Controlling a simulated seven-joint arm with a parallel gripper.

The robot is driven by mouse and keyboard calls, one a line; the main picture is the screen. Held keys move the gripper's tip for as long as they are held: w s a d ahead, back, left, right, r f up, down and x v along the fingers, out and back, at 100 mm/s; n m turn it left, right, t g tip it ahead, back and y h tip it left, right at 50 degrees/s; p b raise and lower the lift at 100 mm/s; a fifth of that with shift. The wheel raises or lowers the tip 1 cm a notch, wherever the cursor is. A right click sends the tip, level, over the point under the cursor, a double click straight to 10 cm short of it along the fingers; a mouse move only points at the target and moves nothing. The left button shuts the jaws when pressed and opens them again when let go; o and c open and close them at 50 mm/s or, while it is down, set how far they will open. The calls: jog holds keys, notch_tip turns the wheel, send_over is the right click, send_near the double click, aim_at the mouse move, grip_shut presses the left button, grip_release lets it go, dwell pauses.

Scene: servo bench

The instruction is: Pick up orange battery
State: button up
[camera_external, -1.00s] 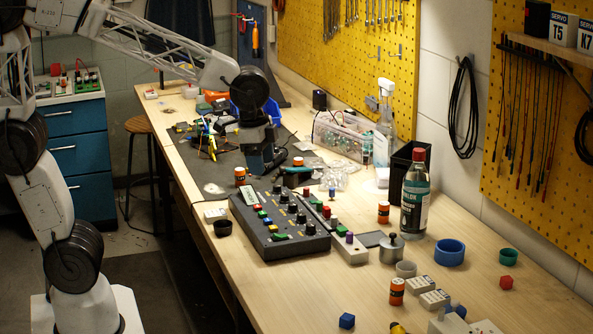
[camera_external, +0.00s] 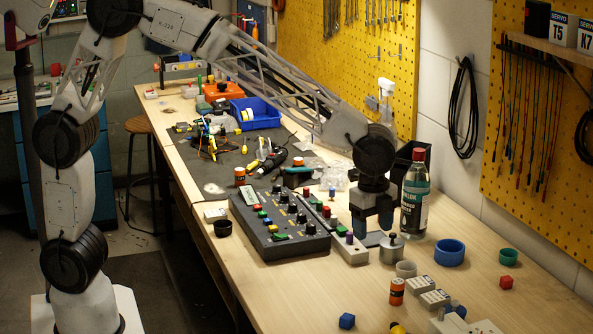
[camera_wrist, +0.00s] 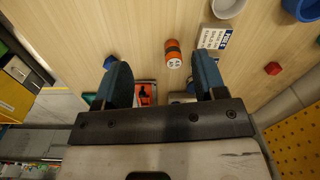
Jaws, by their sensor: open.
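An orange battery with a dark band (camera_external: 397,291) stands on the bench at the front, beside a white cup and small white boxes. In the wrist view the orange battery (camera_wrist: 173,53) shows ahead of the space between my fingers. My gripper (camera_external: 372,226) is open and empty, pointing down over the bench near the metal canister, behind the battery in the external view. Both dark blue fingers of my gripper (camera_wrist: 162,78) show apart in the wrist view. Two other orange cylinders (camera_external: 240,176) (camera_external: 298,162) stand farther back. The orange cylinder seen earlier beside the spray can is hidden by my gripper.
A metal canister (camera_external: 391,249), white cup (camera_external: 406,269), white boxes (camera_external: 434,298) and blue ring (camera_external: 449,253) stand close by. A control box (camera_external: 275,228) lies left. Bare wood surrounds the blue cube (camera_external: 347,321).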

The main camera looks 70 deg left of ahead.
aim_at(398, 281)
jog(key=w+d+f, duration=0.1)
jog(key=d, duration=0.1)
jog(key=w+d+f+m, duration=0.1)
jog(key=d+f, duration=0.1)
jog(key=d, duration=0.1)
jog(key=w+d+f+m, duration=0.1)
jog(key=d+f, duration=0.1)
jog(key=d, duration=0.1)
jog(key=shift+d+f, duration=0.1)
jog(key=shift+f, duration=1.25)
jog(key=shift+f, duration=2.6)
jog(key=c, duration=1)
jog(key=shift+c, duration=0.2)
